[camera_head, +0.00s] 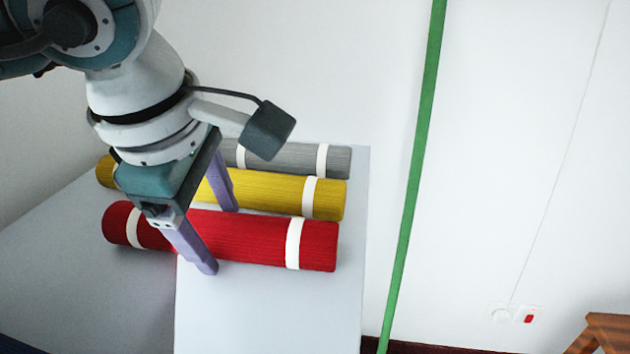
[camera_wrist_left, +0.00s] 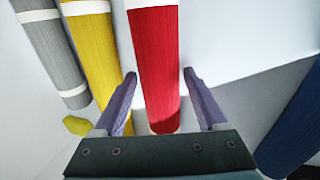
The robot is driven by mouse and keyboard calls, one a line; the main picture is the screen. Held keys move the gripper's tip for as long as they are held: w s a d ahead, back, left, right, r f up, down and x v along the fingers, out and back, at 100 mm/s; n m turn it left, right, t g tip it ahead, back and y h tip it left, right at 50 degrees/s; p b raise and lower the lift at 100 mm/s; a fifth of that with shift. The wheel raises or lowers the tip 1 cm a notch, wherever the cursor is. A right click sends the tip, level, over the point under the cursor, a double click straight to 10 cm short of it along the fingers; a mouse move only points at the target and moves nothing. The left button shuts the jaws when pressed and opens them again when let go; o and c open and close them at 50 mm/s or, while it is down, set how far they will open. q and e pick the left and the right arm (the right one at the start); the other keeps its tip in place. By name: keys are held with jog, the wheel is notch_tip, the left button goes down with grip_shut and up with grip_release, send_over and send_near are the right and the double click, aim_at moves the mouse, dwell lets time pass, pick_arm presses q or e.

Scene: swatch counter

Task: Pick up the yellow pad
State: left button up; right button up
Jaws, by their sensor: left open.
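A small, rounded yellow pad (camera_wrist_left: 77,125) lies at the lower left of the left wrist view, past the end of the grey roll and beside the yellow roll. I cannot make it out in the head view, where my left arm covers that area. My left gripper (camera_head: 220,240) is open, with its purple fingers on either side of the red roll (camera_head: 250,238); it also shows in the left wrist view (camera_wrist_left: 158,98). One finger lies between the red and yellow rolls. I cannot tell whether it touches either. My right gripper is not in view.
The yellow roll (camera_head: 275,193) and the grey roll (camera_head: 280,158) lie behind the red roll, each with white bands. The pale counter (camera_head: 270,315) is clear in front. A dark blue shape (camera_wrist_left: 292,125) stands at the right of the left wrist view.

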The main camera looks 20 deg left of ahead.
pick_arm(q)
jog(key=shift+r, duration=0.1)
grip_shut()
dwell(0.4)
